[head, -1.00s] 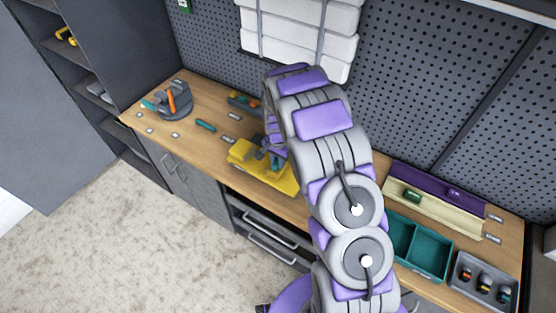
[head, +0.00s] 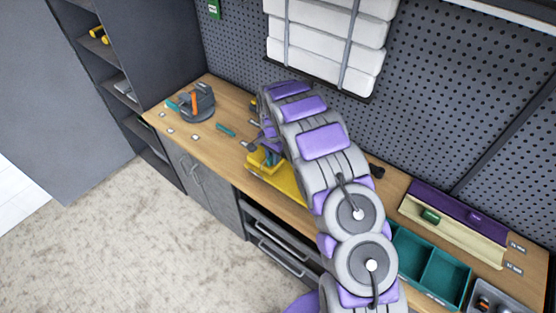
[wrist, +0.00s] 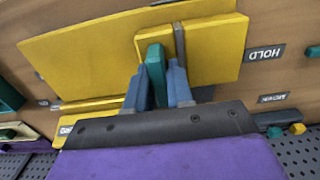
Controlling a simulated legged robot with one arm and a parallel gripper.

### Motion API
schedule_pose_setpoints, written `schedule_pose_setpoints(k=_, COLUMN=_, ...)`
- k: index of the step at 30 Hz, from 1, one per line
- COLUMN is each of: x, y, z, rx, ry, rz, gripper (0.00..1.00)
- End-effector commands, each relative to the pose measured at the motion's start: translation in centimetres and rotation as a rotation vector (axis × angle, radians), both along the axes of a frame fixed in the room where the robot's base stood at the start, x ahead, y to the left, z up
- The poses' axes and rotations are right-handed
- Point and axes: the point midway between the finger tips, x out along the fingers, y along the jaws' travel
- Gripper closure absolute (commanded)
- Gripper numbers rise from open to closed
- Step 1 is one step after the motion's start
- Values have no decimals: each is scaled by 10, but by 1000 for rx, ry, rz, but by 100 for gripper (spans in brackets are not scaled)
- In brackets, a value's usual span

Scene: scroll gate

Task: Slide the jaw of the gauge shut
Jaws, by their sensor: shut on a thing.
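The yellow gauge (head: 284,186) lies on the wooden bench, partly hidden by my arm in the head view. In the wrist view it shows as a long yellow plate (wrist: 80,58) with a shorter yellow block (wrist: 218,50) at the right. An upright teal tab (wrist: 155,72) stands in front of the block, beside a thin dark post (wrist: 180,42). My gripper (wrist: 158,82) has its blue fingers on either side of the teal tab and is shut on it. In the head view my gripper (head: 266,156) is over the gauge's left part. Any jaw gap is hard to tell.
A grey round holder with an orange part (head: 196,102) stands at the bench's far left. A teal tray (head: 432,266) and a cream and purple box (head: 450,222) are at the right. A pegboard (head: 430,110) rises behind. A HOLD label (wrist: 265,54) lies right of the block.

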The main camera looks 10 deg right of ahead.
Motion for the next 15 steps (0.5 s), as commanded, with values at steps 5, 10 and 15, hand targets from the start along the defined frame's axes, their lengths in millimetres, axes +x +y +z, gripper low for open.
schedule_pose_setpoints(k=5, x=6, y=4, z=2, rx=4, ry=-12, rz=0, gripper=100)
schedule_pose_setpoints(k=10, x=7, y=4, z=3, rx=4, ry=-14, rz=0, gripper=76)
schedule_pose_setpoints(k=15, x=5, y=4, z=3, rx=4, ry=-12, rz=0, gripper=60)
